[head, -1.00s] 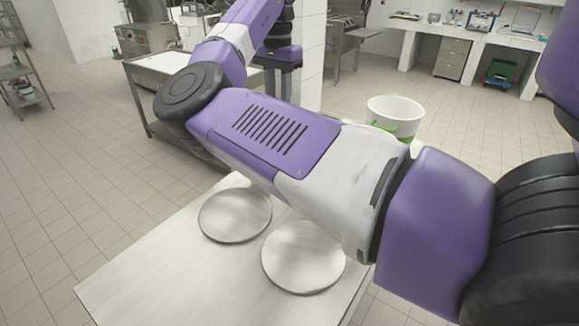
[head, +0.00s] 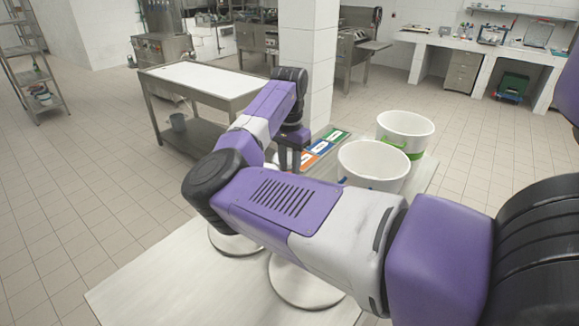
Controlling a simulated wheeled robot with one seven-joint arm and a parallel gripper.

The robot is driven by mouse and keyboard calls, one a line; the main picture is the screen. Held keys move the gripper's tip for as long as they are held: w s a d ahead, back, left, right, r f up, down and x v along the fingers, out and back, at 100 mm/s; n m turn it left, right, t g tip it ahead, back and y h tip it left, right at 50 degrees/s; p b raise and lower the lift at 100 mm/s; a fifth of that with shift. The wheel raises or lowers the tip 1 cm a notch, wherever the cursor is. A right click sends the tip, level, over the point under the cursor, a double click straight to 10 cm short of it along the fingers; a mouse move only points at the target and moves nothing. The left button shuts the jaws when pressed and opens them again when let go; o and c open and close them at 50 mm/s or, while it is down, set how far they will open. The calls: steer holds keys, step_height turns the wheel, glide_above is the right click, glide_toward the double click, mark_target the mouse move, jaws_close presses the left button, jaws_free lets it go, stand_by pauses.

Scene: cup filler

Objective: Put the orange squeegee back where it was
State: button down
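I cannot make out an orange squeegee in the head view. An orange panel with a pale label (head: 321,147) lies flat on the surface beyond my gripper, in a row with blue and green ones. My gripper (head: 289,164) points down at the near left end of this row, beside the nearer white bucket. Its fingers are small and dark, and my arm hides part of the area below them. I cannot tell whether it is open or shut, or whether it holds anything.
A white bucket with blue marks (head: 374,164) stands right of my gripper. A white bucket with a green handle (head: 405,130) stands behind it. A metal table (head: 205,82) is at the back left. A pale platform (head: 150,285) with round discs lies below my arm. The left floor is open.

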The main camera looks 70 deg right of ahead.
steer(key=shift+f, duration=0.45)
